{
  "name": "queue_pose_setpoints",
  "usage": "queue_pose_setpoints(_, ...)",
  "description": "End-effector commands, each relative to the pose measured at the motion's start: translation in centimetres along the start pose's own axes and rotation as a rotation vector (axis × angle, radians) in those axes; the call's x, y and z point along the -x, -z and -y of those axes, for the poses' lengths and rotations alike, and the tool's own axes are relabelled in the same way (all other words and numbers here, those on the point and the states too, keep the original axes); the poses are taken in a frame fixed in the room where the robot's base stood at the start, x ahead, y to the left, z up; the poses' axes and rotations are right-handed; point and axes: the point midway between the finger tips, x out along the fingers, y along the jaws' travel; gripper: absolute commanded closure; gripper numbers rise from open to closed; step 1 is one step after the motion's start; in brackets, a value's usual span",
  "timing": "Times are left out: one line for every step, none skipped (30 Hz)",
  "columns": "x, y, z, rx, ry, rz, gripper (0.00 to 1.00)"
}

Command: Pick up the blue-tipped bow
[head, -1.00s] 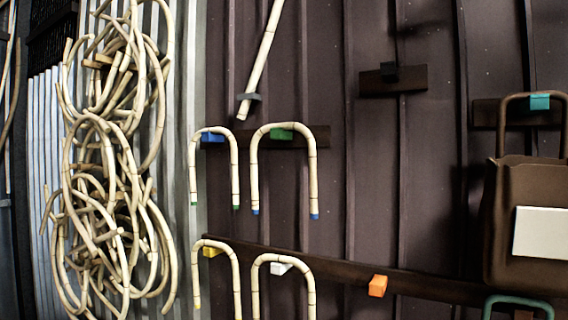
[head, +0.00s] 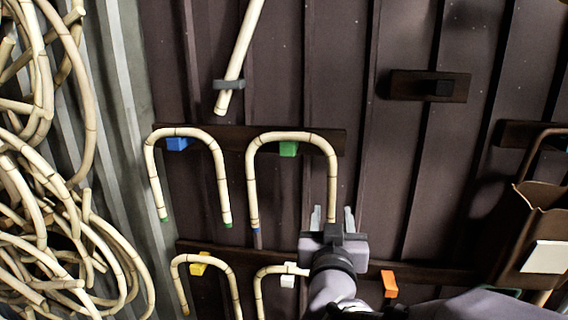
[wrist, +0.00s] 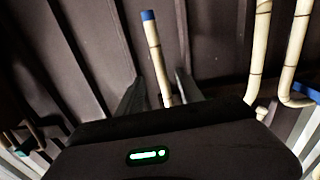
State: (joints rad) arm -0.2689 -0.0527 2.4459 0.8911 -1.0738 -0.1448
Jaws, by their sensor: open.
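The blue-tipped bow (head: 290,137) is a pale, upside-down U of rattan hanging over a green peg (head: 288,149) in the head view. Its left leg ends in a blue tip. Its right leg runs down to my gripper (head: 332,216), which hides that leg's lower end. My gripper is open, with one finger on each side of the right leg. In the wrist view a pale leg of the bow (wrist: 155,55) with a blue end stands between the spread fingers of my gripper (wrist: 158,92). I cannot tell whether either finger touches it.
A green-tipped bow (head: 186,133) hangs left on a blue peg (head: 177,144). Two more bows hang below, by a yellow peg (head: 198,270) and a white peg (head: 287,281). An orange peg (head: 389,284) is bare. A bag (head: 530,230) hangs at right, tangled rattan (head: 60,160) at left.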

Motion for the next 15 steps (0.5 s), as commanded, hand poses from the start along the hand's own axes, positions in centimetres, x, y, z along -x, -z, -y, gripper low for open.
queue_pose_setpoints(-1.4,0.0,-0.1,0.002,-0.003,0.003,0.56)
queue_pose_setpoints(-2.1,0.0,-0.1,0.001,-0.002,0.003,0.56)
queue_pose_setpoints(-3.0,0.0,-0.1,0.001,-0.002,0.003,0.56)
queue_pose_setpoints(-3.5,0.0,-0.1,0.001,-0.001,0.002,0.56)
queue_pose_setpoints(-3.9,0.0,0.0,0.000,-0.001,0.001,0.56)
queue_pose_setpoints(-4.3,-0.1,0.0,-0.001,0.000,0.002,0.56)
queue_pose_setpoints(-4.5,0.0,0.0,-0.001,0.000,0.001,0.56)
queue_pose_setpoints(-4.7,-0.1,0.0,-0.001,0.000,0.001,0.56)
queue_pose_setpoints(-5.2,-0.1,-0.1,0.000,0.000,0.002,0.56)
queue_pose_setpoints(-5.6,-0.2,-0.1,0.001,0.000,0.002,0.56)
queue_pose_setpoints(-6.2,-0.4,-0.3,0.000,-0.002,0.003,0.56)
queue_pose_setpoints(-7.0,-0.6,-0.3,0.002,-0.001,0.004,0.56)
queue_pose_setpoints(-7.7,-0.7,-0.5,0.000,-0.002,0.004,0.56)
queue_pose_setpoints(-8.2,-0.8,-0.5,0.000,-0.001,0.004,0.56)
queue_pose_setpoints(-8.9,-0.7,-0.4,0.000,0.001,0.002,0.56)
